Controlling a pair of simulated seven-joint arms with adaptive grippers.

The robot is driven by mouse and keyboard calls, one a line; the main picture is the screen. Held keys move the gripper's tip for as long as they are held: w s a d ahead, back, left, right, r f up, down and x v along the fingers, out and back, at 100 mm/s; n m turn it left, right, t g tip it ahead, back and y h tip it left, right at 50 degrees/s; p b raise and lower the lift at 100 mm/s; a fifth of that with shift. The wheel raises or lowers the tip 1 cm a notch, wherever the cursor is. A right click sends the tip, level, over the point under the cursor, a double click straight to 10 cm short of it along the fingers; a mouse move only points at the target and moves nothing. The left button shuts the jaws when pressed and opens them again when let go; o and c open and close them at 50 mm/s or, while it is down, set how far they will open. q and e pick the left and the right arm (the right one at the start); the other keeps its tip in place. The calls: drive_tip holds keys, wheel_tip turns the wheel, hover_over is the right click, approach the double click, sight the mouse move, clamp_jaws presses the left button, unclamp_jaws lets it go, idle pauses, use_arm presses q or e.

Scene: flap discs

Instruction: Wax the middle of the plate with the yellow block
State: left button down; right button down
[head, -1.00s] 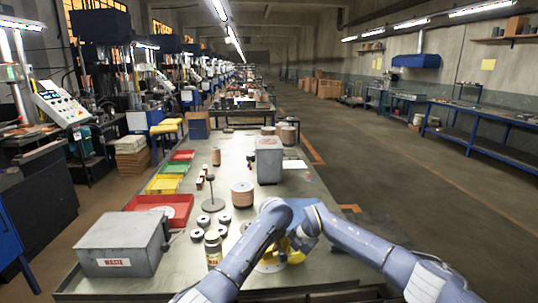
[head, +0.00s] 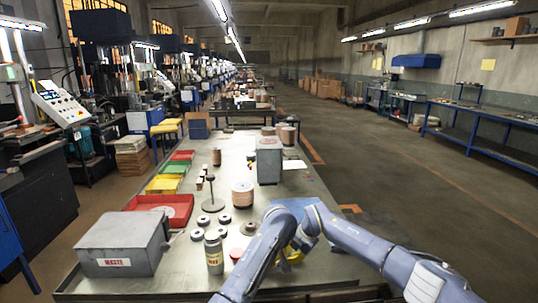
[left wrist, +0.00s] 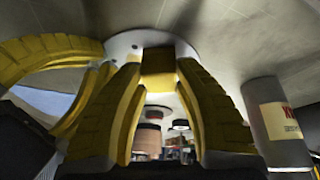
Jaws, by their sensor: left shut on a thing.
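My left gripper (left wrist: 158,75) is shut on the yellow block (left wrist: 158,58), which shows between its two yellow fingertips in the left wrist view. The block's end is at the pale round plate (left wrist: 125,43), over its middle area; I cannot tell whether they touch. In the head view my left arm hides the left gripper, the block and most of the plate. My right gripper (head: 292,254) shows as a yellow patch beside the left arm, low over the table's right side. Its fingertips are mostly hidden, so its opening cannot be told.
A labelled wax can (head: 214,254) stands left of my arms, also seen in the left wrist view (left wrist: 280,122). A grey waste box (head: 124,243) and red tray (head: 180,203) stand at left. Small discs (head: 203,220), a spool (head: 242,194) and a grey block (head: 268,163) stand farther back.

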use_arm(q)
drive_tip(key=shift+w+a+r, duration=0.1)
drive_tip(key=shift+w+a, duration=0.05)
drive_tip(key=shift+w, duration=0.7)
drive_tip(key=shift+w+a+r, duration=0.1)
drive_tip(key=shift+w, duration=0.7)
drive_tip(key=shift+w+a+f, duration=0.1)
drive_tip(key=shift+w+a, duration=0.05)
drive_tip(key=shift+w, duration=0.8)
drive_tip(key=shift+w+a+f, duration=0.1)
drive_tip(key=shift+w, duration=0.8)
use_arm(e)
drive_tip(key=shift+f, duration=0.1)
use_arm(q)
drive_tip(key=shift+r, duration=0.1)
wheel_tip(320, 180, up, 7)
use_arm(e)
drive_tip(key=shift+r, duration=3.1)
